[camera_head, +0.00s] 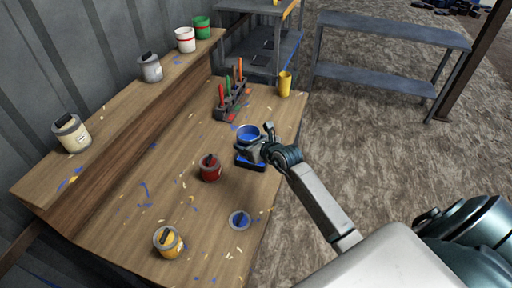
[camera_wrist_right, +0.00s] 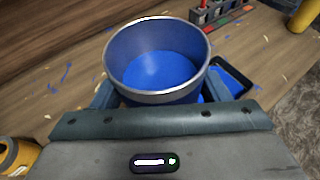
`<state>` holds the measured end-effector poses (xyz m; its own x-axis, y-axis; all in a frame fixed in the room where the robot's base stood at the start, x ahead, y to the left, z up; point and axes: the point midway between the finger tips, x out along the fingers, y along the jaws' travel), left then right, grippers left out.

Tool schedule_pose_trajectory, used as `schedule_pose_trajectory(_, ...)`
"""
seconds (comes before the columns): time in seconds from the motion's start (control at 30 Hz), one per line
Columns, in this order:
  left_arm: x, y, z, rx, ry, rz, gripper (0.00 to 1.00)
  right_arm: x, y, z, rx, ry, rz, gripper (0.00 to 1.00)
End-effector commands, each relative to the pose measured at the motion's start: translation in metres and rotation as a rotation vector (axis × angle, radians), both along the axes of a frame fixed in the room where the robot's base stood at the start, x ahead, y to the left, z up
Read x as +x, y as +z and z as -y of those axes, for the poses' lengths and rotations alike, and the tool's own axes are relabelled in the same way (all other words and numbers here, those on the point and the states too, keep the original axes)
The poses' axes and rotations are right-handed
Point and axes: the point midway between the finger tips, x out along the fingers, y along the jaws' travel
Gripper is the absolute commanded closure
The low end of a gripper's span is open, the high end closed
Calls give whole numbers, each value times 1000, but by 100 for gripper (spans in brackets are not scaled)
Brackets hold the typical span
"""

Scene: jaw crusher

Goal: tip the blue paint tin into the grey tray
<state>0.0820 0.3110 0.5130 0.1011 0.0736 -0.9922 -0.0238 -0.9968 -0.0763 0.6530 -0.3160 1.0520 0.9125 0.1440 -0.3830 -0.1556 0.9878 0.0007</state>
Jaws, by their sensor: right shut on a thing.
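My right gripper (camera_head: 262,150) is shut on the blue paint tin (camera_head: 246,136), an open metal tin. In the right wrist view the tin (camera_wrist_right: 120,78) looks about upright, with blue paint inside. The tin is held over or close above the small dark tray (camera_head: 250,167) on the workbench. In the right wrist view the tray (camera_wrist_right: 242,72) shows behind and right of the tin, with blue in it; the tin and gripper hide the rest. My left gripper is not in view.
On the bench (camera_head: 130,225) stand a red tin (camera_head: 210,170), a yellow tin (camera_head: 168,242), a blue-marked lid (camera_head: 240,220), a tool rack (camera_head: 232,98) and a yellow cup (camera_head: 285,84). Several tins line the raised shelf (camera_head: 110,130). Bare bench lies left of the red tin.

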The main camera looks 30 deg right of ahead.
Motion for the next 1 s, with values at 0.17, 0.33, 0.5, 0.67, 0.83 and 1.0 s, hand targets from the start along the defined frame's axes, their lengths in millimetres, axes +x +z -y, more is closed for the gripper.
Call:
schedule_pose_trajectory(0.17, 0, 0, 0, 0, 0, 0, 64, -17, 19, -8, -1, 1, 4, 71)
schedule_pose_trajectory(0.33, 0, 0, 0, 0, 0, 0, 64, -33, 34, -16, 0, 0, 3, 71)
schedule_pose_trajectory(0.5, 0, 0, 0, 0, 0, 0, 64, -49, 50, -24, 0, 1, 3, 71)
schedule_pose_trajectory(0.67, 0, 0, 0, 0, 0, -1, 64, -63, 65, -31, 0, 1, 3, 71)
schedule_pose_trajectory(0.83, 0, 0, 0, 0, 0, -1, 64, -79, 81, -39, 0, 0, 3, 71)
schedule_pose_trajectory(1.0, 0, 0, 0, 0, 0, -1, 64, -95, 97, -46, 0, 0, 4, 71)
